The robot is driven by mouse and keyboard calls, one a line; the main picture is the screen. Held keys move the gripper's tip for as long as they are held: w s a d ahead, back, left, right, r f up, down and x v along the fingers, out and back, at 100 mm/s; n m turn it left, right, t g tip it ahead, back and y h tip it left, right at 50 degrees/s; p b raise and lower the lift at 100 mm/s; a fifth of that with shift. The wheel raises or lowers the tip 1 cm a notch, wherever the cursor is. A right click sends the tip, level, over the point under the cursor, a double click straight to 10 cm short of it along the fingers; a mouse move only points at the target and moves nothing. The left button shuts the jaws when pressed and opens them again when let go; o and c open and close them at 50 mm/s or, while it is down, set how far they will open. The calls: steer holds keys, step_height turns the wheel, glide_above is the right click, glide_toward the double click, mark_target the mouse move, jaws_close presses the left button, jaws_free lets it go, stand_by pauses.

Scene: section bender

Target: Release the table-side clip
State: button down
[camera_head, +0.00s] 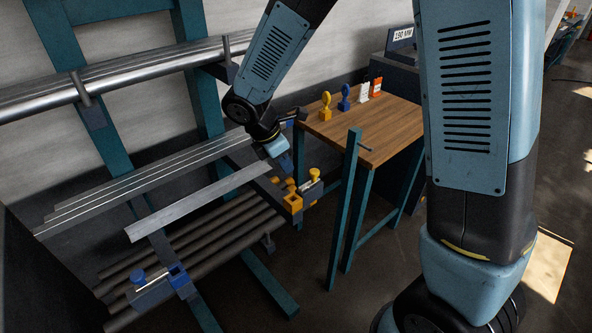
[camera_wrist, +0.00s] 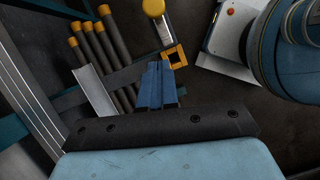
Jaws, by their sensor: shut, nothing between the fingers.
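The yellow clip (camera_head: 293,200) sits on the rack arm at the table side, with a yellow knob (camera_head: 314,174) standing on it. In the wrist view the clip shows as a yellow square frame (camera_wrist: 175,56), with its knob (camera_wrist: 153,7) above. A blue clip (camera_head: 177,275) with a blue knob sits on the other rack arm at lower left. A flat grey bar (camera_head: 195,202) lies across the rack between them. Its end by the yellow clip is partly hidden by my arm. My gripper (camera_head: 287,168) is shut and empty, its blue fingertips (camera_wrist: 160,68) close to the yellow clip; contact is unclear.
A wooden table (camera_head: 390,125) stands right of the rack, holding a yellow piece (camera_head: 325,107), a blue piece (camera_head: 345,97) and two small tags. A green post (camera_head: 345,205) rises at its front. Dark pipes (camera_head: 200,250) lie below the bar. More bars lie behind.

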steer(key=v, duration=0.6)
steer(key=shift+r, duration=0.1)
steer(key=s+d+r+m+y, duration=0.1)
steer(key=s+d+r+m, duration=0.1)
steer(key=d+r+m, duration=0.5)
steer(key=s+d+r+m+y, duration=0.15)
steer(key=d+r+m, duration=0.25)
steer(key=d, duration=0.5)
steer(key=s+d+r+m+t+y, duration=0.1)
steer(key=s+d+r+m+t, duration=0.2)
steer(key=s+d+m, duration=0.6)
step_height(320, 180, up, 2)
steer(key=s+m, duration=0.3)
steer(key=shift+d+r+t, duration=0.25)
steer(key=shift+d+t, duration=0.05)
